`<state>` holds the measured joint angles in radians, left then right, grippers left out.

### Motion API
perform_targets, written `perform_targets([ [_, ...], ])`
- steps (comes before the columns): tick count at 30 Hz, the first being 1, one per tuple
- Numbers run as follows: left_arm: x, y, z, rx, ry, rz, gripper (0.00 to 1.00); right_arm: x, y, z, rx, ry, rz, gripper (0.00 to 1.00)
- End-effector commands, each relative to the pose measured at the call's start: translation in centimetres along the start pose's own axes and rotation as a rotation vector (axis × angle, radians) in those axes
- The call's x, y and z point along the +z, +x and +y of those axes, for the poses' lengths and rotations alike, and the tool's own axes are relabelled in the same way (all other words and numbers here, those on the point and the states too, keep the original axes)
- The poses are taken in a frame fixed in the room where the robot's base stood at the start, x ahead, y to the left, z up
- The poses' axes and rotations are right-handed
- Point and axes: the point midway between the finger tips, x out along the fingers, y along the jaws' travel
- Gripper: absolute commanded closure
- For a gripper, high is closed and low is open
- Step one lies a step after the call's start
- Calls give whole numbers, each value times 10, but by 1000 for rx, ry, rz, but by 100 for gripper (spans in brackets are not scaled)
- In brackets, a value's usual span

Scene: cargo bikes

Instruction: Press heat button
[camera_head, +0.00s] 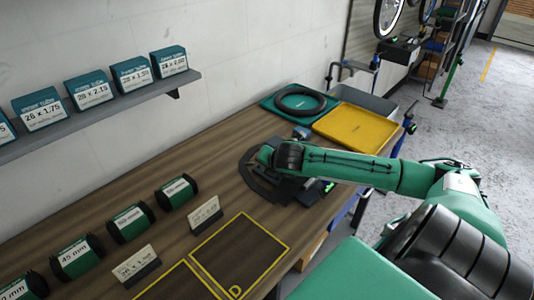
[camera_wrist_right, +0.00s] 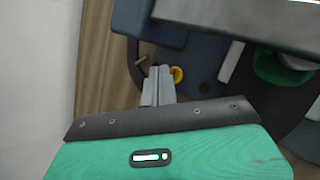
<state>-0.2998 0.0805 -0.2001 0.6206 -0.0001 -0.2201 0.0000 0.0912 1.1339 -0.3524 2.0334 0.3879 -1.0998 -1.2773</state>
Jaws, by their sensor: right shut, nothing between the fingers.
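A dark device (camera_head: 262,178) with a curved base stands on the wooden workbench (camera_head: 205,165), partly hidden by my right arm. In the right wrist view, its dark base (camera_wrist_right: 200,62) carries a small round yellow button-like part (camera_wrist_right: 178,75); I cannot read any heat label. My right gripper (camera_wrist_right: 160,74) is shut and empty, its grey fingertips just left of the yellow part. I cannot tell whether they touch it. In the head view the right gripper (camera_head: 265,155) is over the device, its fingertips hidden. My left gripper is out of view.
A yellow tray (camera_head: 353,127) and a green tray (camera_head: 280,100) holding a black tyre ring lie behind the device. Several labelled rolls (camera_head: 131,222) and cards (camera_head: 205,215) stand at the left, by yellow-outlined mats (camera_head: 240,255). A shelf (camera_head: 100,112) of teal boxes is on the wall.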

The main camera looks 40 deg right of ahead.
Motion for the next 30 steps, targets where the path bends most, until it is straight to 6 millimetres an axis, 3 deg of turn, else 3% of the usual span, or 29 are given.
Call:
perform_targets([
  [30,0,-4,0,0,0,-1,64,-4,6,-4,-1,0,0,100],
])
